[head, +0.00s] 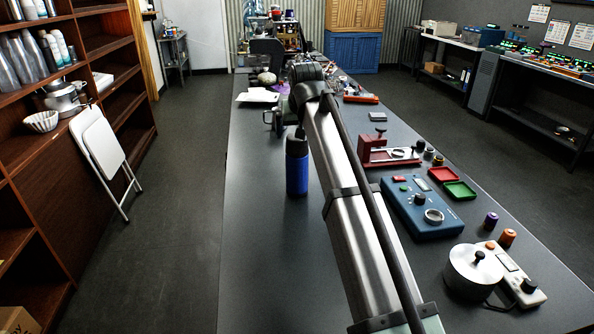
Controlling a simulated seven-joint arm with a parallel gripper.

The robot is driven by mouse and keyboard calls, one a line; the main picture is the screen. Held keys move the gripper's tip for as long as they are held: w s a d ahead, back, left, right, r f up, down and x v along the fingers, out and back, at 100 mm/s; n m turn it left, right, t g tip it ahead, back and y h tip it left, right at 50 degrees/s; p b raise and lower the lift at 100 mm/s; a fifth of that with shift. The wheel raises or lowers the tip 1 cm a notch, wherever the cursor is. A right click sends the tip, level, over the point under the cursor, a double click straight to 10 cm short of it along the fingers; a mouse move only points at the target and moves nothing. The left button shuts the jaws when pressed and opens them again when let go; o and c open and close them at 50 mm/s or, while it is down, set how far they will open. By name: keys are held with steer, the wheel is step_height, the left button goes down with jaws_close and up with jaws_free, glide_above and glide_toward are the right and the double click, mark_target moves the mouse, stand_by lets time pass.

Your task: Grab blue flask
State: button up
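The blue flask (297,172) stands upright on the long dark table in the head view, near its left edge. It has a dark top. My arm runs from the bottom right up past the flask's right side, and its bent joint is beyond the flask. No fingers show around the flask's body.
Right of my arm are a red press (375,150), a blue control box (420,208), red and green trays, and a round metal pot (472,268). The table's front left is clear.

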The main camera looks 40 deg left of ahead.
mark_target(297, 143)
steer(key=shift+x, duration=3.9)
steer(key=shift+w+d, duration=0.1)
steer(key=shift+d, duration=0.1)
steer(key=c, duration=1.7)
